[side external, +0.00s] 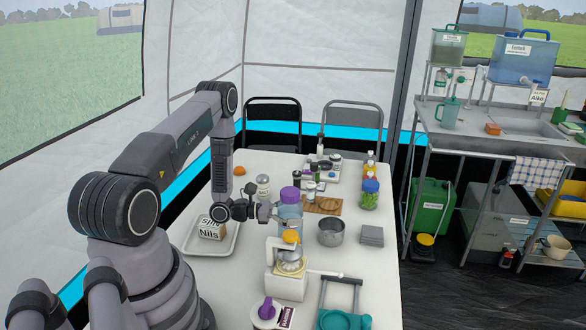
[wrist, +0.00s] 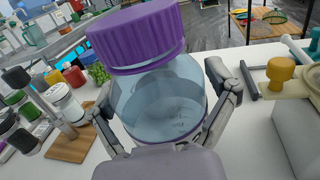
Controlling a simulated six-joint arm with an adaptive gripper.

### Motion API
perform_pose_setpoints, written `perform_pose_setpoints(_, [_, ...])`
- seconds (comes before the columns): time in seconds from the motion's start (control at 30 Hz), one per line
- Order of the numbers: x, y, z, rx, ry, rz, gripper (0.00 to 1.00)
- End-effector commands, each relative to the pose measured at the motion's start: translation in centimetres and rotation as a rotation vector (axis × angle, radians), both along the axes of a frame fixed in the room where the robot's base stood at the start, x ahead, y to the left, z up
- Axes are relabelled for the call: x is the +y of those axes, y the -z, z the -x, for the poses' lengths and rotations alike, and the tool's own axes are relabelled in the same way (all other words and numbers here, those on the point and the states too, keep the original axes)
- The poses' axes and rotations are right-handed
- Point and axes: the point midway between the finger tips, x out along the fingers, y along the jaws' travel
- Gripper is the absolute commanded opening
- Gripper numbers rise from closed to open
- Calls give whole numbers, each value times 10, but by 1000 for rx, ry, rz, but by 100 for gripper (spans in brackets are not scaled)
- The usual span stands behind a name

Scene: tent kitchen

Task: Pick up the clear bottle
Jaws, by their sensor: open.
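The clear bottle (side external: 290,213) with a purple lid stands upright on the white table, right of my gripper in the side view. In the wrist view the clear bottle (wrist: 160,98) fills the middle, with its ribbed purple lid tilted in the picture. My gripper (side external: 270,211) is open, level with the upper body of the bottle. In the wrist view the fingers of my gripper (wrist: 168,104) lie on either side of the bottle. Whether they touch it cannot be told. The lower bottle is hidden.
A juicer (side external: 287,275) stands just in front of the bottle. A steel pot (side external: 331,232) and a wooden board (side external: 322,205) are to its right and behind. A white tray (side external: 190,240) with a labelled box (side external: 211,229) lies left.

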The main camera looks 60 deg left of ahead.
Motion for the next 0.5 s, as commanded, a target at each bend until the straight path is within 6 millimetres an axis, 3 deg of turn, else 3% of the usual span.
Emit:
perform_pose_setpoints(0.27, [-2, 0, -4, 0, -1, 0, 86])
perform_pose_setpoints(0.5, [-2, 0, -3, 0, -1, 0, 56])
